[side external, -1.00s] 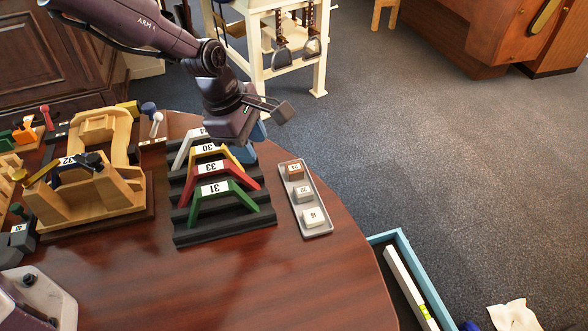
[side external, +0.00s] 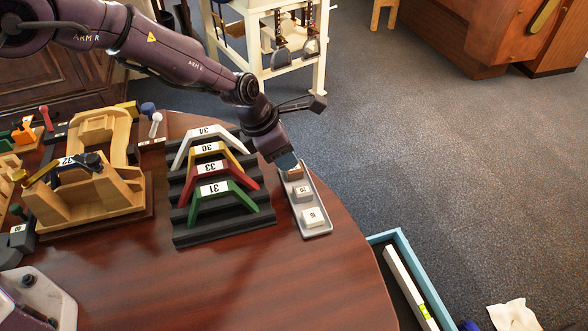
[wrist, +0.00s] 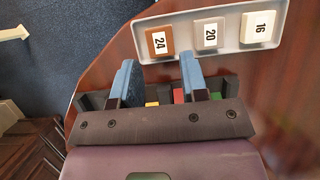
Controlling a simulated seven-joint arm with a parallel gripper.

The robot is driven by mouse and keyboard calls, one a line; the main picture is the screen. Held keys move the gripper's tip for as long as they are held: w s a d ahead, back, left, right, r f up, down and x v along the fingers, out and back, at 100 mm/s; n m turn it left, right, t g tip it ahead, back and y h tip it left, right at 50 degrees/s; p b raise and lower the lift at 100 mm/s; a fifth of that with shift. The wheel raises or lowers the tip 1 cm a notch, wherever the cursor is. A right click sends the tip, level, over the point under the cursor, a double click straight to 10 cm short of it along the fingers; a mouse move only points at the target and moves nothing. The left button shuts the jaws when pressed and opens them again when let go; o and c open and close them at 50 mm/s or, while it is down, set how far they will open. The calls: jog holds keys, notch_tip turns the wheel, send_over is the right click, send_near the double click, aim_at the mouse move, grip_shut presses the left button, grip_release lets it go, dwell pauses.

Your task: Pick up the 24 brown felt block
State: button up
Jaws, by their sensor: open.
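The brown felt block marked 24 (wrist: 160,42) lies at one end of a grey tray, at the left end in the wrist view. In the side external view, the brown block (side external: 295,174) is partly hidden by my gripper (side external: 289,163), which is just above that end of the tray. In the wrist view, my gripper (wrist: 157,72) is open. Its two blue fingers are apart with nothing between them, and their tips point toward the brown block. I cannot tell the exact height between the fingertips and the block.
The tray (side external: 320,231) also holds a grey block marked 20 (side external: 303,194) and a white block marked 16 (side external: 313,216). A black rack (side external: 225,230) with several numbered coloured arches stands left of the tray. Bare table lies in front.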

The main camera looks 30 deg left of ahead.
aim_at(294, 171)
jog(key=x, duration=0.5)
jog(key=shift+r, duration=0.1)
jog(key=c, duration=0.6)
jog(key=shift+o, duration=0.2)
jog(key=shift+r, duration=0.1)
